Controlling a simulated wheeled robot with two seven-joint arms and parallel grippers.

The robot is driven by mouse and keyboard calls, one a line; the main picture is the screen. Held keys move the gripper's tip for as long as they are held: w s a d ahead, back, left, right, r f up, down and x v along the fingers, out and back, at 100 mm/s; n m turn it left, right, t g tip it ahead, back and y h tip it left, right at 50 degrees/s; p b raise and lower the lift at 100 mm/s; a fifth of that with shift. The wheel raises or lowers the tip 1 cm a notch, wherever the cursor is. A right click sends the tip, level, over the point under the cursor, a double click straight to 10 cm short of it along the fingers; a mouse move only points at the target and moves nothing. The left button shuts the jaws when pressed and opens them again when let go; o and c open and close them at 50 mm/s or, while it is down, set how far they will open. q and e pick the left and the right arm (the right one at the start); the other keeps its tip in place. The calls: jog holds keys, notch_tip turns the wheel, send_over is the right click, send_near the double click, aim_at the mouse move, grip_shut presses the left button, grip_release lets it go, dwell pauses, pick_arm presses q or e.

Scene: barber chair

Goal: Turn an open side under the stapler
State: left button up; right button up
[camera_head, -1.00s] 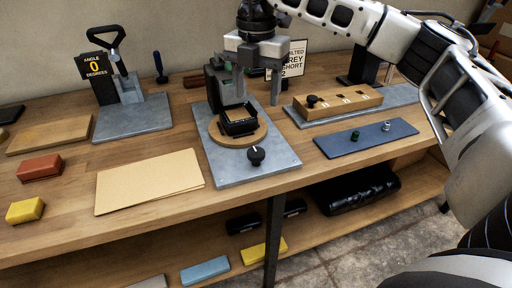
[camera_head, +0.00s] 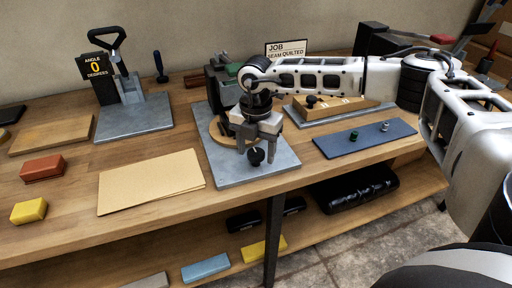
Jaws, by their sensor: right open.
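The stapler (camera_head: 221,86), a dark upright machine, stands at the back of a grey base plate (camera_head: 228,172), partly behind my right arm. A round wooden turntable (camera_head: 217,131) lies in front of it, mostly hidden by my right gripper; the dark square holder on it is now hidden. A black knob (camera_head: 256,157) sits at the plate's front. My right gripper (camera_head: 257,154) is open and points down, its fingers appearing on either side of the knob. I cannot tell whether they touch it. My left gripper is not in view.
A sign (camera_head: 93,68) reads angle 0 degrees beside a black-handled lever tool (camera_head: 122,66). Tan sheets (camera_head: 150,183) lie left of the plate. A wooden block with slots (camera_head: 335,108) and a blue-grey mat (camera_head: 364,139) lie right. The bench's front edge runs close to the plate.

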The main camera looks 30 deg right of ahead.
jog(key=shift+c, duration=0.3)
jog(key=c, duration=0.9)
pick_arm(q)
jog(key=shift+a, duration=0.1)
